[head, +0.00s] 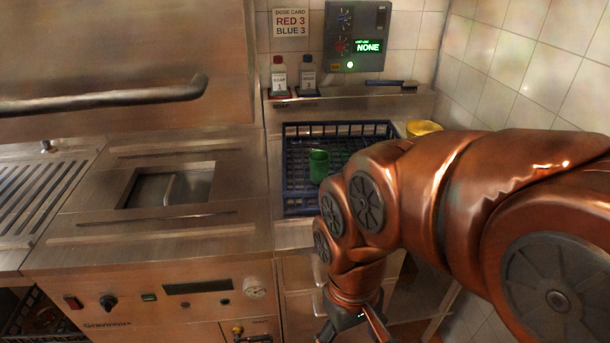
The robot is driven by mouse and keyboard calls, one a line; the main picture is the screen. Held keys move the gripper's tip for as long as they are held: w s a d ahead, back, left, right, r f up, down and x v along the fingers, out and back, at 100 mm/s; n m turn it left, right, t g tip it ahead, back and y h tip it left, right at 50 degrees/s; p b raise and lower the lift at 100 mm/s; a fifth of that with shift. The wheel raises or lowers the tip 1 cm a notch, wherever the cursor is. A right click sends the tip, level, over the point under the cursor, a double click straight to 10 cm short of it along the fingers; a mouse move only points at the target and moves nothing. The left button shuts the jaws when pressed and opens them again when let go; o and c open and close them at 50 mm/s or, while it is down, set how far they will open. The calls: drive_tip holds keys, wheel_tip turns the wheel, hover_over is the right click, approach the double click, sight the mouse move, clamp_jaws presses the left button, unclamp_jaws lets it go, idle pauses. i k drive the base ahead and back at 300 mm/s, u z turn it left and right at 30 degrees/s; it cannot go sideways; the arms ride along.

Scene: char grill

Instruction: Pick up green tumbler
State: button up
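A green tumbler (319,166) stands upright in a dark blue wire rack (297,199) on the steel counter. A second green shape (346,156) shows just right of it in the rack, mostly hidden behind my arm. My gripper (356,335) hangs at the bottom of the head view, below and in front of the rack, apart from the tumbler. Its fingertips are cut off by the frame edge, so its opening and anything between the fingers cannot be judged.
A steel machine with a raised hood and handle (110,102) stands left of the rack. A yellow container (423,127) is at the right. Drawers (300,303) lie below the counter.

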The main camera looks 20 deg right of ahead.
sight(319, 159)
drive_tip(key=u, duration=2.45)
drive_tip(key=i, duration=0.8)
drive_tip(key=z, duration=2.8)
